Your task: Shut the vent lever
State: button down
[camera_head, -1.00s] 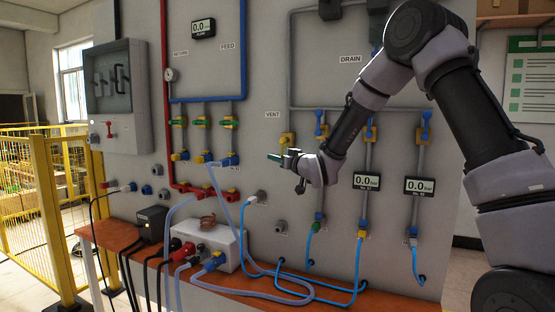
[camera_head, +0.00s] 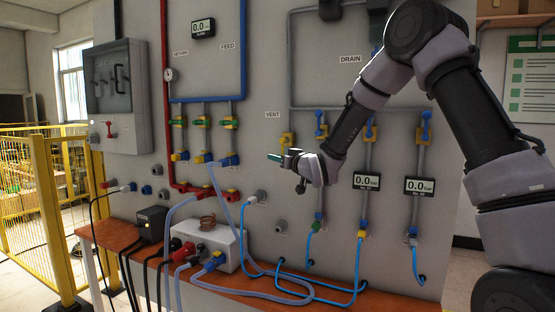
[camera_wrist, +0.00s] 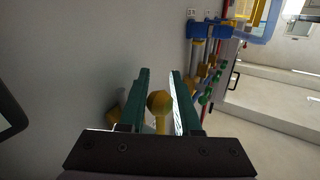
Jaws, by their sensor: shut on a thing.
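My gripper (camera_head: 273,157) is just below and left of that valve in the head view. In the wrist view, the yellow vent lever (camera_wrist: 159,103) with its round knob stands between the two green fingers of my gripper (camera_wrist: 160,90). The fingers are shut on it. The lever itself is hidden behind my gripper in the head view.
Several blue-handled valves (camera_head: 370,130) line the drain pipes to the right, behind my arm. Hoses run from the panel to a white box (camera_head: 213,245) on the orange shelf (camera_head: 262,283) below. The panel left of my gripper is fairly clear.

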jog(key=shift+d, duration=0.1)
jog(key=shift+s+d+n+g+h, duration=0.3)
jog(key=shift+d+n+g+h, duration=0.4)
jog(key=shift+g+h, duration=0.2)
jog(key=shift+s+d+n+g+h, duration=0.3)
jog(key=shift+d+n+g+h, duration=0.35)
jog(key=shift+d+g+h, duration=0.25)
jog(key=shift+s+d+n+g+h, duration=0.3)
jog(key=shift+d+n+g+h, duration=0.4)
jog(key=shift+h, duration=0.3)
jog(key=c, duration=0.6)
grip_release()
jog(key=v, duration=1)
jog(key=shift+s+r, duration=0.25)
jog(key=shift+s, duration=0.05)
